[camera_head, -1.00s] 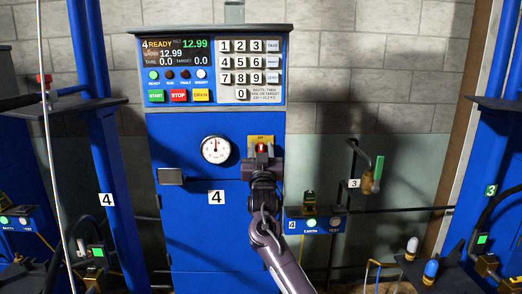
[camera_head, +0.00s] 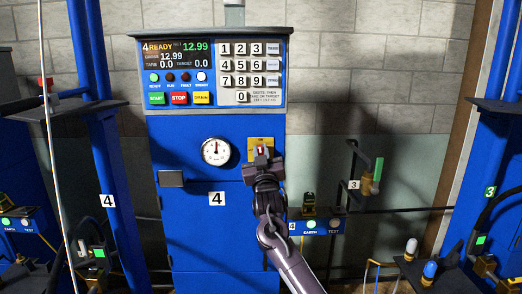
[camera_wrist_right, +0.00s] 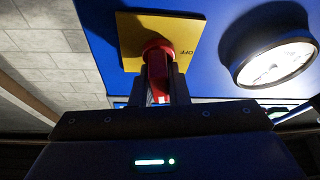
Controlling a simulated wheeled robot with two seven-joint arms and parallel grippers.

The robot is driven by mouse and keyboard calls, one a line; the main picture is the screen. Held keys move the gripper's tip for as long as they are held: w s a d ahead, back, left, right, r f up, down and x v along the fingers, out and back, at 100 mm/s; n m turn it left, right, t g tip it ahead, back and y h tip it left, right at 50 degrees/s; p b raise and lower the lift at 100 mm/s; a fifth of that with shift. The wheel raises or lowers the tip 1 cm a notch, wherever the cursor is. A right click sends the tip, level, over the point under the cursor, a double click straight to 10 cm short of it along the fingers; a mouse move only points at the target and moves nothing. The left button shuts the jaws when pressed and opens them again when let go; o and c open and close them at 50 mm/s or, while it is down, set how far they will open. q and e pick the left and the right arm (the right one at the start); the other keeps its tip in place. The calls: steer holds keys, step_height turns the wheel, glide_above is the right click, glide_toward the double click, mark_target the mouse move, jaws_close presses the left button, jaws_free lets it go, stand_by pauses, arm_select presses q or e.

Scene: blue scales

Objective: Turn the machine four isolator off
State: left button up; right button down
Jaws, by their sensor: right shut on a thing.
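The machine four isolator is a red rotary handle (camera_wrist_right: 156,62) on a yellow plate (camera_head: 252,144), set on the blue cabinet (camera_head: 200,240) labelled 4. In the right wrist view the yellow plate (camera_wrist_right: 128,36) shows the word OFF, upside down in the picture, beside the handle. My right gripper (camera_head: 262,156) is in front of the plate, its fingers shut on the red handle, as the right wrist view shows (camera_wrist_right: 160,90). The gripper hides part of the handle and plate in the head view. My left gripper is not in view.
A round dial gauge (camera_head: 216,151) sits left of the isolator. Above are the display (camera_head: 175,54), keypad and coloured buttons. A box with a lit EARTH lamp (camera_head: 311,225) is at lower right, near my arm. A valve with a green handle (camera_head: 378,172) stands farther right.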

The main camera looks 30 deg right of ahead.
steer(key=n+y+p, duration=0.1)
steer(key=n, duration=0.2)
steer(key=n+y+p, duration=0.1)
steer(key=n+y, duration=0.1)
steer(key=n, duration=0.1)
steer(key=shift+r+n+p, duration=0.1)
steer(key=shift+n+p, duration=0.2)
steer(key=shift+p, duration=0.1)
steer(key=n+y+p, duration=0.1)
steer(key=n, duration=0.2)
steer(key=n+y+p, duration=0.1)
steer(key=n+y, duration=0.1)
steer(key=shift+w+a+n+p, duration=0.1)
steer(key=shift+a+n+p, duration=0.05)
steer(key=shift+n+p, duration=0.25)
steer(key=n, duration=0.1)
steer(key=n+p, duration=0.1)
steer(key=n+g, duration=0.1)
steer(key=shift+f+n+y+p, duration=0.25)
steer(key=shift+n+y+p, duration=0.15)
steer(key=shift+a+f+n+g+y+p, duration=0.15)
steer(key=shift+n+g+p, duration=0.15)
steer(key=shift+n, duration=0.45)
steer(key=shift+d+f+n+g+y+p, duration=0.15)
steer(key=shift+n+g+p, duration=0.15)
steer(key=shift+n, duration=0.45)
steer(key=shift+a, duration=0.1)
steer(key=c, duration=1.4)
jaws_free()
